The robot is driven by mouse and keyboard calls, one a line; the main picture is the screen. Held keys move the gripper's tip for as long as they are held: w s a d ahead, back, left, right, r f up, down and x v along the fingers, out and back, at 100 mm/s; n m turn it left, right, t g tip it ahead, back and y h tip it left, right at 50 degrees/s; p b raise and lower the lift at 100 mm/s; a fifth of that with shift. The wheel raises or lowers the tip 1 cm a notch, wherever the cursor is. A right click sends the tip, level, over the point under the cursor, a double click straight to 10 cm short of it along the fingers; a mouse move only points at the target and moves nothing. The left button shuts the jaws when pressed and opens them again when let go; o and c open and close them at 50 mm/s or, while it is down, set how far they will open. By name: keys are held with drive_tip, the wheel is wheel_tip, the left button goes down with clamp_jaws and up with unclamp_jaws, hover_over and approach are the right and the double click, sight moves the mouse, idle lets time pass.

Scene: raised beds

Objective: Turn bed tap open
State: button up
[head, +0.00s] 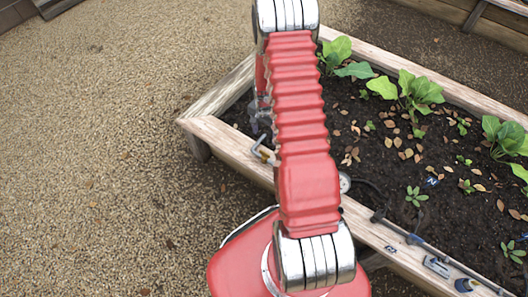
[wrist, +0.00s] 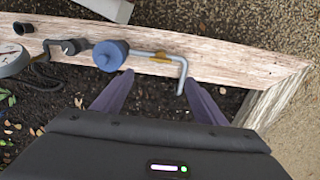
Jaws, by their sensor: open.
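The bed tap (wrist: 150,54) is in the wrist view, on the wooden rim of the bed. It has a round blue end (wrist: 110,55), a grey bar bent down at its right end, and a small yellowish part behind the bar. My gripper (wrist: 157,79) is open, its two dark fingers pointing at the tap. The left fingertip is just below the blue end and the right one beside the bent bar's end; contact cannot be told. In the head view the tap (head: 263,153) shows small left of my red arm, which hides most of the gripper.
The raised bed's wooden rim (head: 225,143) runs around dark soil with leafy plants (head: 412,92). A round gauge (wrist: 12,60) and a dark fitting (wrist: 68,47) sit left of the tap in the wrist view. Small fittings (head: 436,266) lie farther along the rim. Gravel at left is clear.

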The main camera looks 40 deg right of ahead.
sight(265, 153)
drive_tip(key=shift+f, duration=0.15)
drive_tip(key=shift+f, duration=6.75)
drive_tip(key=shift+c, duration=0.6)
drive_tip(key=c, duration=0.9)
drive_tip(key=shift+a, duration=0.25)
drive_tip(key=shift+d, duration=0.25)
